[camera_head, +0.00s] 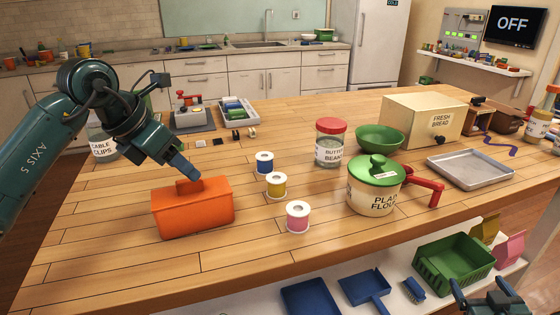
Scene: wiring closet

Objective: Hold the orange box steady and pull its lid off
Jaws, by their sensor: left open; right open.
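The orange box (194,217) sits on the wooden table at the front left. Its orange lid (205,189) is on top, with a raised handle (189,186) in the middle. My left gripper (187,172) is open and points down at the handle from behind and above. I cannot tell whether its fingers touch the handle. My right gripper (490,296) is open and empty at the bottom right, low in front of the shelf under the table, far from the box.
Three thread spools, blue (264,163), yellow (276,185) and pink (297,217), stand right of the box. A flour pot (374,195) with a green lid, a jar of beans (329,149) and a green bowl (380,138) stand further right. The table left of the box is clear.

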